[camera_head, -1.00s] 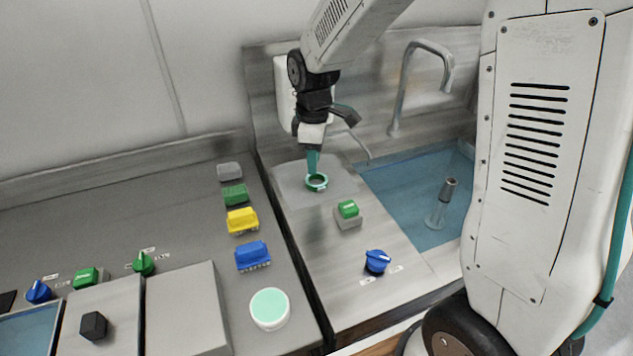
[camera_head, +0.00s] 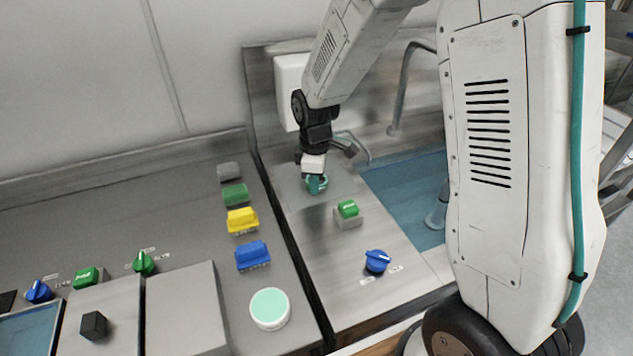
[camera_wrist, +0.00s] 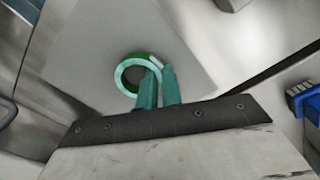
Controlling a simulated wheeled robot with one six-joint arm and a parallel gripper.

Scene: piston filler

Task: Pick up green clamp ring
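The green clamp ring (camera_head: 322,181) is at the back of the metal counter, partly hidden by my gripper in the head view. In the wrist view the ring (camera_wrist: 122,76) shows as a green and pale-green circle with a small pale lug on its right. My gripper (camera_wrist: 160,68) has its two teal fingers close together with a narrow gap. Their tips are at the ring's right side, by the lug. I cannot tell whether they press on it. My gripper (camera_head: 315,186) points down at the ring in the head view.
A green button on a grey box (camera_head: 348,212) and a blue knob (camera_head: 377,261) stand in front of the ring. The blue sink (camera_head: 405,190) is to the right. Yellow (camera_head: 242,220) and blue (camera_head: 252,254) blocks stand on the left counter.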

